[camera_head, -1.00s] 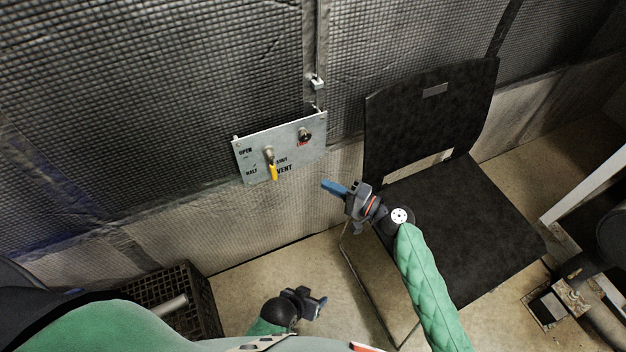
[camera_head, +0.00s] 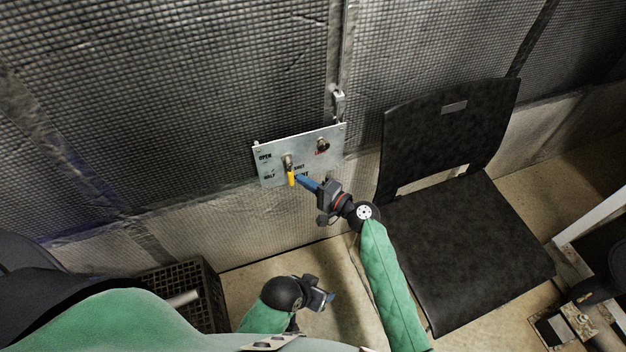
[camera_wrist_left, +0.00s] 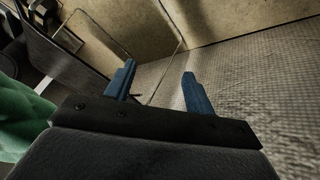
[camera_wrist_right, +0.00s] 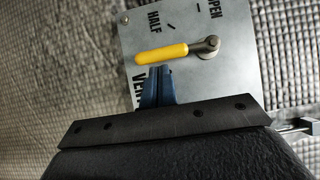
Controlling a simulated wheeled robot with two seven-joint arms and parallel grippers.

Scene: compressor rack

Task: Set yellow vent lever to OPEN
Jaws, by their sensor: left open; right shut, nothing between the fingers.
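The yellow vent lever (camera_head: 291,178) hangs down from its pivot on the grey metal panel (camera_head: 270,148), which is marked OPEN, HALF, SHUT and VENT. In the right wrist view the lever (camera_wrist_right: 162,54) points away from the OPEN and HALF marks, near the VENT lettering. My right gripper (camera_head: 299,179) is shut and empty, its blue fingertips just beside the lever's yellow grip. In the right wrist view the fingertips (camera_wrist_right: 160,70) lie close to the grip; I cannot tell whether they touch. My left gripper (camera_head: 331,297) is open and empty, low near the floor, away from the panel.
A second knob (camera_head: 322,146) sits at the panel's right. A black chair (camera_head: 470,240) stands right of my right arm. A black crate (camera_head: 205,290) is on the floor at lower left. Quilted wall padding surrounds the panel.

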